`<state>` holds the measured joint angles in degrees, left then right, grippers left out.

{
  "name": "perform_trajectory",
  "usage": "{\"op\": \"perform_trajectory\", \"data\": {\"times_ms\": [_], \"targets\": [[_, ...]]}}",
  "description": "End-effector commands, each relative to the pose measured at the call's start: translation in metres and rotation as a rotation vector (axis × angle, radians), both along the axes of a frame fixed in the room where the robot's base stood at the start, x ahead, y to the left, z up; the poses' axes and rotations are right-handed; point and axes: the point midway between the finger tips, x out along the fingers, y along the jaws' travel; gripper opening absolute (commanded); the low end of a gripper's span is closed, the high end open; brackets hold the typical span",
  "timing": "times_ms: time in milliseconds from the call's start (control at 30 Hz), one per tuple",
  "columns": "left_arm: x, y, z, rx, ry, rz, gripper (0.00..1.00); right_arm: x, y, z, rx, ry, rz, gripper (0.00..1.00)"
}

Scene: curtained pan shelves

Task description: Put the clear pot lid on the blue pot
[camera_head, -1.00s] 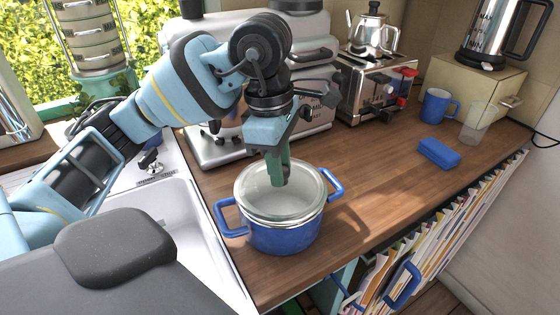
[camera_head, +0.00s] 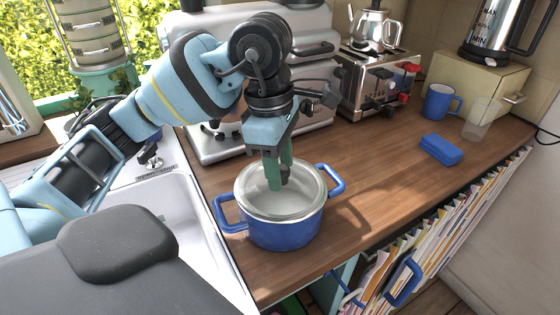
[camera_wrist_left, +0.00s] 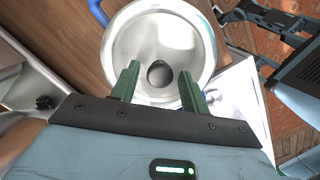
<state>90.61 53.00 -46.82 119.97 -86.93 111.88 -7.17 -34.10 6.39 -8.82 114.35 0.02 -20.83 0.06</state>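The blue pot (camera_head: 285,236) stands upright on the wooden counter beside the sink, its two loop handles pointing left-front and right-back. The clear pot lid (camera_head: 255,204) lies on top of the pot and looks level on its rim. In the left wrist view the lid (camera_wrist_left: 150,40) fills the upper middle, with its dark knob (camera_wrist_left: 160,74) between my fingers. My left gripper (camera_head: 279,185) is directly above the lid; its green fingers stand apart on either side of the knob, with gaps showing in the wrist view (camera_wrist_left: 159,70). My right gripper is not in view.
The white sink (camera_head: 185,225) is left of the pot. A coffee machine (camera_head: 215,140) and a toaster (camera_head: 375,88) stand behind. The counter (camera_head: 385,165) right of the pot is clear.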

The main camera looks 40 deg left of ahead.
Motion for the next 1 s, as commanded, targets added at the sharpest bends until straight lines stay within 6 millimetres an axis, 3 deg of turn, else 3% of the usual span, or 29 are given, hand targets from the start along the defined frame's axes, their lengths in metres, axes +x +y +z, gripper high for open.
{"op": "perform_trajectory", "data": {"times_ms": [367,800,1000], "targets": [[0.000,0.000,0.000,0.001,0.001,0.000,0.52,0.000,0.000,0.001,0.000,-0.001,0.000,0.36],[-0.003,0.008,0.066,0.001,-0.006,0.002,0.52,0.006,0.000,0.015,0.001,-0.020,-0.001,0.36],[-0.003,0.009,0.078,0.001,-0.002,0.000,0.52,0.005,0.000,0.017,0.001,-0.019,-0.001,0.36]]}}
